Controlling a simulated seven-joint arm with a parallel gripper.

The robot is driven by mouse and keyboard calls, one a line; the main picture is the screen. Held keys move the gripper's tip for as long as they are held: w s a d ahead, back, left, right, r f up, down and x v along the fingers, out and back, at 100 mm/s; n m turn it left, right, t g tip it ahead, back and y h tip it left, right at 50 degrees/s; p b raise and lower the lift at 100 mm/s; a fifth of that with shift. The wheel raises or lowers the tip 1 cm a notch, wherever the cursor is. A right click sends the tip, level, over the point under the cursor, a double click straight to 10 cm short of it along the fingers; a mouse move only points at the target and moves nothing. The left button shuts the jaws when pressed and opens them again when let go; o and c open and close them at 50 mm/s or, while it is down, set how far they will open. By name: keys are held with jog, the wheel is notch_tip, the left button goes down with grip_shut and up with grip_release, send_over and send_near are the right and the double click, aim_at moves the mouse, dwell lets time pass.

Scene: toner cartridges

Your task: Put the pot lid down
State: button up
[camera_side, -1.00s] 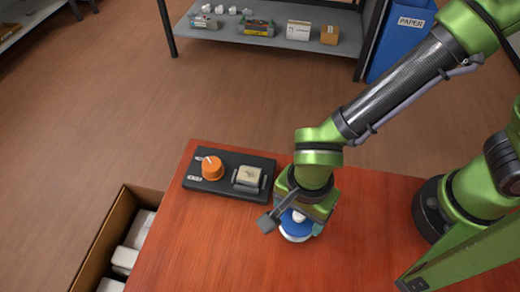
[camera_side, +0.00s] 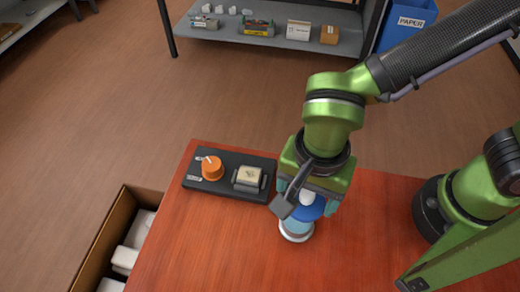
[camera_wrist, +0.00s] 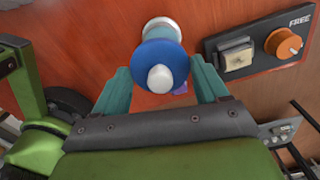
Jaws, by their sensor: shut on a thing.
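The pot lid, a blue disc with a white knob (camera_side: 311,208), is held between the teal fingers of my gripper (camera_side: 308,204). In the wrist view the lid (camera_wrist: 160,58) sits between the two fingertips (camera_wrist: 160,70), knob towards the camera. A small pale blue and white pot (camera_side: 296,231) stands on the red-brown table just below the lid in the side view. Part of the pot (camera_wrist: 163,27) shows past the lid in the wrist view. The lid and fingers partly hide the pot, so the exact gap between lid and pot is unclear.
A black panel (camera_side: 222,188) with an orange knob (camera_side: 212,168) and a pale square button (camera_side: 248,176) lies left of the pot. An open cardboard box (camera_side: 97,246) stands beyond the table's left edge. The table (camera_side: 220,250) is clear in front.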

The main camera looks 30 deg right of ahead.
aim_at(314, 205)
jog(key=f+n, duration=0.1)
jog(key=s+f+n, duration=0.1)
jog(key=f+n, duration=0.2)
jog(key=n, duration=0.1)
jog(key=shift+s+d+f, duration=0.15)
jog(key=shift+d+f, duration=0.15)
jog(key=shift+d, duration=0.05)
jog(key=shift+s+f+n, duration=0.1)
jog(key=shift+f+n, duration=0.25)
jog(key=shift+n, duration=0.35)
jog(key=shift+a+f, duration=0.2)
jog(key=shift+a, duration=0.1)
jog(key=w+a, duration=0.2)
jog(key=a, duration=0.2)
jog(key=w+a+f, duration=0.1)
jog(key=w+a, duration=0.2)
jog(key=a, duration=0.1)
jog(key=w+a, duration=0.2)
jog(key=a, duration=0.3)
jog(key=shift+w+a+f, duration=0.1)
jog(key=shift+w+f, duration=0.15)
jog(key=shift+w, duration=0.05)
jog(key=shift+f, duration=1.7)
jog(key=shift+f, duration=0.15)
jog(key=o, duration=1)
